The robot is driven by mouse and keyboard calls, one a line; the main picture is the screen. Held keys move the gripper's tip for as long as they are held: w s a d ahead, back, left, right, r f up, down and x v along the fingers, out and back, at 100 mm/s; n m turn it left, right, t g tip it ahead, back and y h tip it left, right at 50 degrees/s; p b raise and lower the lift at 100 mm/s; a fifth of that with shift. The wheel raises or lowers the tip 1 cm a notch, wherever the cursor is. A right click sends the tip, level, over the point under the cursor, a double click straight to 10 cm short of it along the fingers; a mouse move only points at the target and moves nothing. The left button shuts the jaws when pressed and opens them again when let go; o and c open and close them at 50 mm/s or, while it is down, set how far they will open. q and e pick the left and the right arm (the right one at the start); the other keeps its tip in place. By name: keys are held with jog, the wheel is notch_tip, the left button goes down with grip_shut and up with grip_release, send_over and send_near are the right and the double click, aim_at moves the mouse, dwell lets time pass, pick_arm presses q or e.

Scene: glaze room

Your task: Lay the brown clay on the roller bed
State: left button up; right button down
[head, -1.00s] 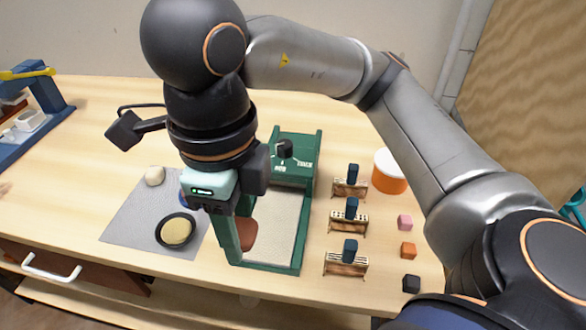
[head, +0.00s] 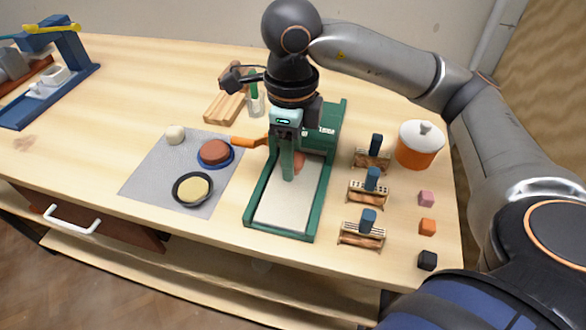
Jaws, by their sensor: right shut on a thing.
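My right gripper (head: 289,177) points down over the roller bed (head: 285,207), a pale slab in a green frame with a green block at its far end. It is shut on a reddish-brown piece of clay (head: 299,162), which shows just right of the finger and is partly hidden by it. I cannot tell whether this piece touches the bed. A second reddish-brown disc (head: 215,151) lies on a blue plate (head: 231,163) on the grey mat (head: 152,177) at the left. My left gripper is not in view.
A cream disc on a black dish (head: 192,189) and a white ball (head: 175,134) are on the mat. An orange handle (head: 249,142) lies near the bed's left side.

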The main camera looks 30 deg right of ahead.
jog(key=f, duration=0.4)
jog(key=shift+w+d, duration=0.2)
jog(key=shift+d, duration=0.1)
jog(key=shift+f+b, duration=0.2)
jog(key=shift+b, duration=0.1)
jog(key=shift+c, duration=2.3)
grip_release()
jog(key=shift+r, duration=0.1)
